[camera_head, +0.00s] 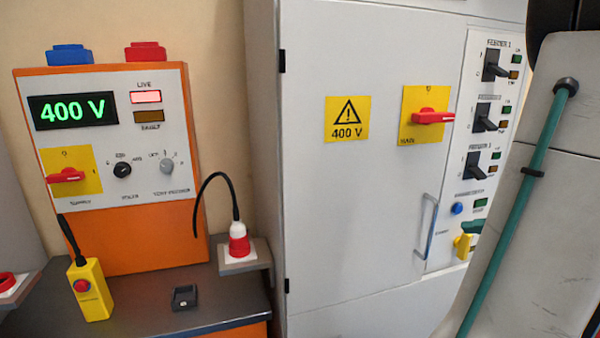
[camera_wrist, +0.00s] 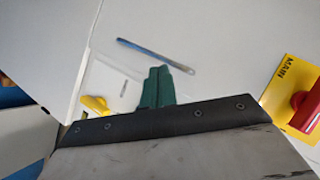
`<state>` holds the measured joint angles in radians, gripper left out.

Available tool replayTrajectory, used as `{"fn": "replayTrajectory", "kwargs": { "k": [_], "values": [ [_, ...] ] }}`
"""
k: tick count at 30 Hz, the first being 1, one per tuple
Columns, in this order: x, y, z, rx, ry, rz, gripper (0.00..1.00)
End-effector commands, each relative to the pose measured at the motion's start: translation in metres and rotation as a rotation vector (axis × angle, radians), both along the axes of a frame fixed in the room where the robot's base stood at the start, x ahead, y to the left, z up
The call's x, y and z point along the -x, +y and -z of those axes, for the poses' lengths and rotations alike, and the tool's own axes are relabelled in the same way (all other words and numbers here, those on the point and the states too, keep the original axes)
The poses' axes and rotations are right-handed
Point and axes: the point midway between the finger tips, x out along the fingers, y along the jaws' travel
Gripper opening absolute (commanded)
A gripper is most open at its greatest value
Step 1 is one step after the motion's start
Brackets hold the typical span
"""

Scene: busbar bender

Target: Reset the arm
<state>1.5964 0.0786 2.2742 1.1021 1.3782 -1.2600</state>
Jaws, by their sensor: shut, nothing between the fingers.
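My gripper (camera_wrist: 158,78) shows in the wrist view as dark green fingers, closed together with nothing held, beyond a dark bolted bracket. It points toward the pale cabinet front, and I see no contact. The door handle (camera_wrist: 155,56) lies just past the fingertips in that view, and a yellow part (camera_wrist: 95,105) is to their left. In the head view my arm fills the right edge and covers part of the cabinet. A small dark green patch beside the arm there may be my fingers.
The cabinet (camera_head: 345,210) has a red MAIN switch (camera_head: 433,117), feeder levers (camera_head: 495,70) and a handle (camera_head: 428,228). At left, an orange supply panel (camera_head: 150,235) reads 400 V with LIVE lit.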

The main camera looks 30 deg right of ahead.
Motion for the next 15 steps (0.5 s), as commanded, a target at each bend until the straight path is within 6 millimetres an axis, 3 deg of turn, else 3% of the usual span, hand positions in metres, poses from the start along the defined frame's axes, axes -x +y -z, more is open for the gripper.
{"fn": "replayTrajectory", "kwargs": {
  "k": [1, 6, 9, 15],
  "values": [
    [-0.017, 0.031, 0.001, -0.065, 0.085, -0.062, 0.0],
    [-0.043, 0.12, 0.009, -0.206, 0.417, -0.197, 0.0],
    [-0.047, 0.164, 0.012, -0.205, 0.592, -0.247, 0.0],
    [-0.041, 0.23, 0.013, -0.076, 0.863, -0.312, 0.0]
  ]
}}
